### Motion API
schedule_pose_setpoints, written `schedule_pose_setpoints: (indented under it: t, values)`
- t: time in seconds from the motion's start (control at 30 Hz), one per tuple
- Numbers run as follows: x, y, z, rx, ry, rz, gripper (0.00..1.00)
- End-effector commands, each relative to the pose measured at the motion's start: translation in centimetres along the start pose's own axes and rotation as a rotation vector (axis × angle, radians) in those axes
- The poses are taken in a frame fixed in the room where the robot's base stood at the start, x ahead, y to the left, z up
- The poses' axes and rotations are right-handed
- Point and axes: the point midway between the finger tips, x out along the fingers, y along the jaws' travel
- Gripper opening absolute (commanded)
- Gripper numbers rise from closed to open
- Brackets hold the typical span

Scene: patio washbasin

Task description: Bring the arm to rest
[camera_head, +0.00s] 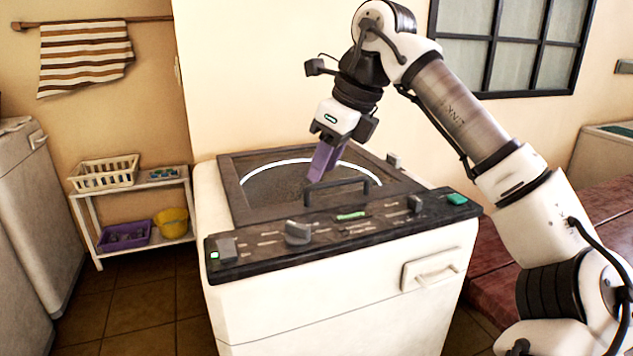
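My arm reaches in from the lower right, rises and bends over at the top, and its end hangs down over the white top-loading washing machine (330,305). My gripper (319,174) has purple fingers that point down, slightly tilted, above the machine's closed lid (270,183), close to the black lid handle (338,184). The fingers overlap in this view, so I cannot see whether there is a gap between them. I see no object at the fingertips. I cannot tell whether the fingertips touch the lid.
The machine's control panel (345,229) has knobs along its front edge. On the left stand a white shelf (148,184) with a basket (105,173), a purple tray (124,237) and a yellow bucket (172,222). A red bench (500,265) is behind my arm.

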Motion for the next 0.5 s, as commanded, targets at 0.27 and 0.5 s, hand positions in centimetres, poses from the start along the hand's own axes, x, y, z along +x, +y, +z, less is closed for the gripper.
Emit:
schedule_pose_setpoints:
  t: [0.27,0.5]
  values:
    - [-0.6,0.0,0.0,0.0,0.0,0.001,0.35]
    - [0.3,0.8,1.1,-0.03,-0.029,0.029,0.35]
